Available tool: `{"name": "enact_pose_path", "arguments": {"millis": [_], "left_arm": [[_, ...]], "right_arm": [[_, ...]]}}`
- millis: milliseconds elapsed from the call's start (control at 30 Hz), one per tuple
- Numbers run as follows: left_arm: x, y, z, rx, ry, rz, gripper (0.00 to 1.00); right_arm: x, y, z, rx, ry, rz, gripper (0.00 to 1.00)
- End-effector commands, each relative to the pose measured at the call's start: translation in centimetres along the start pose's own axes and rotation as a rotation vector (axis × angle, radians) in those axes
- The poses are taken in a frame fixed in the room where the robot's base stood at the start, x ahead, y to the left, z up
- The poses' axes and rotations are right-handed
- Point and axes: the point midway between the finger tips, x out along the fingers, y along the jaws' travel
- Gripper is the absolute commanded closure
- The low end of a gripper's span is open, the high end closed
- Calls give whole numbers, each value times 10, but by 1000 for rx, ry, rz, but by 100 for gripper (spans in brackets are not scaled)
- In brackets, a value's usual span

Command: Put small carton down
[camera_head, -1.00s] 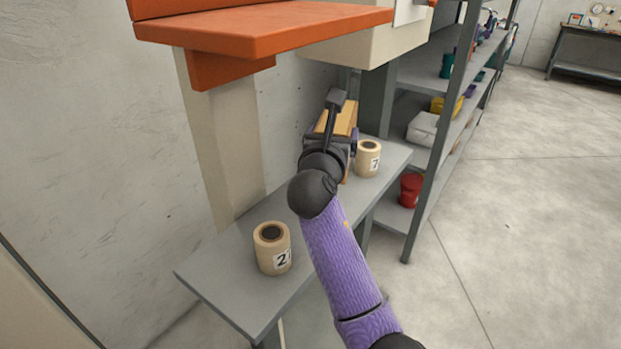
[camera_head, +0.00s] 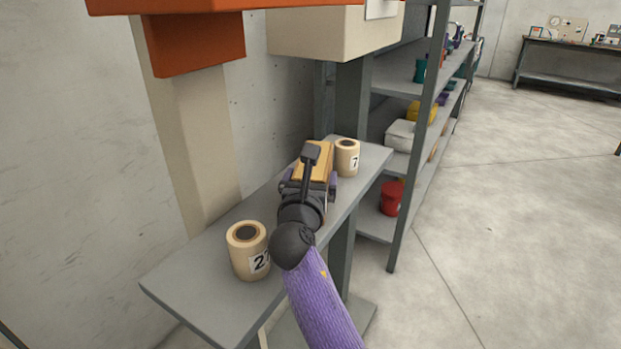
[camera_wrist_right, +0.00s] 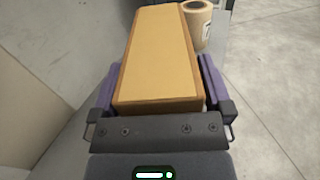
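The small carton (camera_head: 318,160) is a tan box with brown edges, between two rolls on the grey shelf in the head view. It also fills the middle of the right wrist view (camera_wrist_right: 155,55). My right gripper (camera_head: 311,187) has its purple fingers at either side of the carton, and both fingers appear to press against its sides. In the right wrist view the fingers (camera_wrist_right: 158,88) flank the carton's near end. The carton is at or just above the shelf surface; its underside is hidden, so I cannot tell whether it touches. My left gripper is out of view.
A roll marked 2 (camera_head: 247,252) stands on the grey shelf (camera_head: 190,285) at the near end. A roll marked 7 (camera_head: 346,158) stands close beyond the carton. An orange ledge (camera_head: 200,45) overhangs above. A shelving rack (camera_head: 432,130) with a red bucket (camera_head: 391,198) stands to the right.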

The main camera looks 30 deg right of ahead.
Motion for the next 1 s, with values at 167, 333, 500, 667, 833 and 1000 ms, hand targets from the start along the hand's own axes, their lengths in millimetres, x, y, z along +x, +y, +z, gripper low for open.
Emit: {"name": "enact_pose_path", "arguments": {"millis": [167,333,500,667,833,1000], "left_arm": [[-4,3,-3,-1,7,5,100],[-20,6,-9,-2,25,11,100],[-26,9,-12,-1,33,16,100],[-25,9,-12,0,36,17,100],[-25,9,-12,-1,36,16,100],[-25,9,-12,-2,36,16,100]], "right_arm": [[-6,0,4,1,1,1,0],[-45,0,6,1,2,2,0],[-71,0,4,2,1,0,0],[-76,0,2,1,-1,-1,0],[-75,0,2,1,-1,-1,0],[-75,0,2,1,0,0,0]]}}
